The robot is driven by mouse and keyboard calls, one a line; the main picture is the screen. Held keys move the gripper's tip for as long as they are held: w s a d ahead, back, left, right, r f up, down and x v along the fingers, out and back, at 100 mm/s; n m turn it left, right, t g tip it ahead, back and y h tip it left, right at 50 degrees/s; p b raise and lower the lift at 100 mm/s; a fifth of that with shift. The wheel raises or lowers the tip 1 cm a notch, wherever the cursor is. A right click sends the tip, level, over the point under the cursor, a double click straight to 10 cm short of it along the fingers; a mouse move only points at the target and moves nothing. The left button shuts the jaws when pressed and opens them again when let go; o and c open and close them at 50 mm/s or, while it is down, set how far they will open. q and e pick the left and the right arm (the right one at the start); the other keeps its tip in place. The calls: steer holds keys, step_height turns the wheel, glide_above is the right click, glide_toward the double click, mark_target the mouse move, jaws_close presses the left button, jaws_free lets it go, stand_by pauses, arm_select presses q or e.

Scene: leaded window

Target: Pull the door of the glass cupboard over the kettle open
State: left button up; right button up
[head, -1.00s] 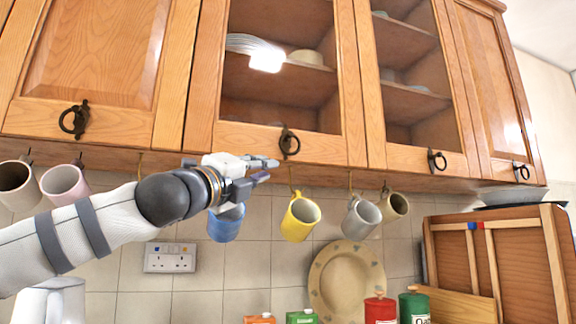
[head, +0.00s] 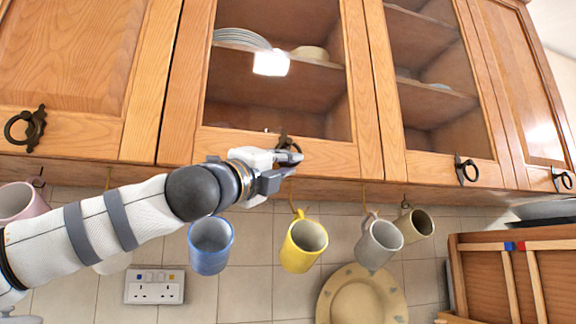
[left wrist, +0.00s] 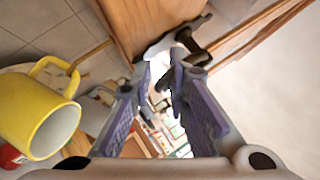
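The glass cupboard door (head: 180,80) with plates behind its pane is shut, flush with its neighbours. Its dark ring handle (head: 288,142) hangs at the bottom rail, partly hidden by my left gripper (head: 296,160). The gripper is right at the handle. In the left wrist view, the two fingers of my left gripper (left wrist: 160,66) stand apart, with part of the dark handle (left wrist: 188,40) at and between their tips. I cannot tell whether they touch it. The kettle is not clearly visible now. My right gripper is not in view.
Mugs hang on hooks below the cupboard: a blue mug (head: 210,246) under my wrist, a yellow mug (head: 303,245) close to the gripper, and a grey mug (head: 379,243) further right. A second glass door (head: 440,90) is on the right.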

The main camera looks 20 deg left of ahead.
arm_select(q)
steer(key=shift+s, duration=0.15)
jaws_close()
steer(key=shift+s+d, duration=0.1)
steer(key=shift+s, duration=0.05)
